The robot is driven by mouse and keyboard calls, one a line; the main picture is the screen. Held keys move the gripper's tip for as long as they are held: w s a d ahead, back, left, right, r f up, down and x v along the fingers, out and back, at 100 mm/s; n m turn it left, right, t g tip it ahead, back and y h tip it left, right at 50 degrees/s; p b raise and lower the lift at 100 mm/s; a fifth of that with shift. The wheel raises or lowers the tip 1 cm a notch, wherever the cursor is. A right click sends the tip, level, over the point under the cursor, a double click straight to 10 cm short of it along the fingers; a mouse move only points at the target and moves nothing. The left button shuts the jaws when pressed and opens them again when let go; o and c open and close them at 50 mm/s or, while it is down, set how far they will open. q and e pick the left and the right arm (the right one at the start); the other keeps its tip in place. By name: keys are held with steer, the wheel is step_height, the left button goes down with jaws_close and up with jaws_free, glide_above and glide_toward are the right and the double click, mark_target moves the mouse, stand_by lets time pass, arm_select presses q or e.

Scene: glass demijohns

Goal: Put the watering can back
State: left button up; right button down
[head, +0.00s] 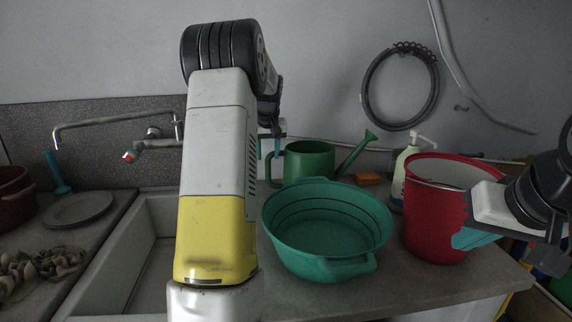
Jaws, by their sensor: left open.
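The green watering can (310,161) stands upright at the back of the counter, behind a green basin. Its spout points up to the right, and its handle is on the left. My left arm rises through the middle of the view. My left gripper (270,149) points down with open jaws, just above and close to the can's handle. I cannot tell whether it touches the handle. My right gripper (472,237) is at the right, in front of the red bucket (428,215). Only part of its fingers shows, so its jaw state is unclear.
The green basin (325,265) fills the front of the counter. A soap bottle (400,178) and an orange sponge (368,179) stand behind it. A sink (125,275) with a tap (150,146) is at the left. A plate (78,209) lies beside it. A hose ring (369,95) hangs on the wall.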

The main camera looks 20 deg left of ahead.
arm_select(q)
steer(key=s+d+r+m+t+h, duration=0.1)
steer(key=s+d+r, duration=0.4)
steer(key=s, duration=0.3)
steer(key=s+d+r+m+h, duration=0.1)
steer(key=s+d+r, duration=0.45)
steer(key=s, duration=0.25)
steer(key=s+d+f+m, duration=0.1)
steer(key=s+d, duration=0.2)
steer(key=s, duration=0.4)
steer(key=s+d+f+m+h, duration=0.1)
steer(key=s+d+f, duration=0.1)
steer(key=s, duration=0.5)
steer(key=s+d+f+m+t+h, duration=0.1)
steer(key=s+d+f, duration=0.1)
steer(key=s+d, duration=0.3)
steer(key=shift+s+m, duration=0.4)
steer(key=shift+s, duration=0.8)
